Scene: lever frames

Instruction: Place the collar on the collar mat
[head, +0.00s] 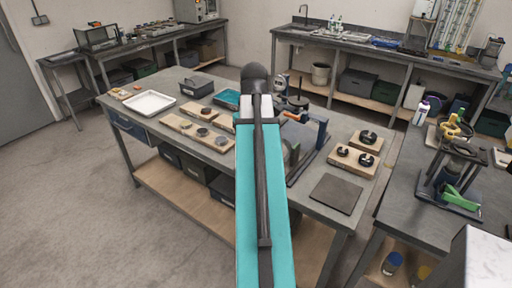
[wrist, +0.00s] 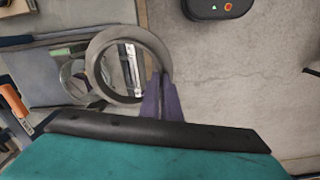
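In the wrist view, a grey ring, which I take as the collar (wrist: 101,43), is at the tips of my gripper (wrist: 160,88). The two purple fingers are close together on its lower right rim. The ring is seen nearly face on, with the things below showing through its opening. In the head view my teal arm hides the gripper, and I cannot make out the collar there. A dark square mat (head: 336,194), likely the collar mat, lies bare on the right end of the middle table, to the right of my arm.
A blue-framed fixture (head: 318,137) stands on the table beside my arm, left of the mat. Wooden blocks with black round parts (head: 354,160) lie behind the mat. A white tray (head: 149,103) is at far left. A side bench (head: 425,200) with a green-handled device stands right.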

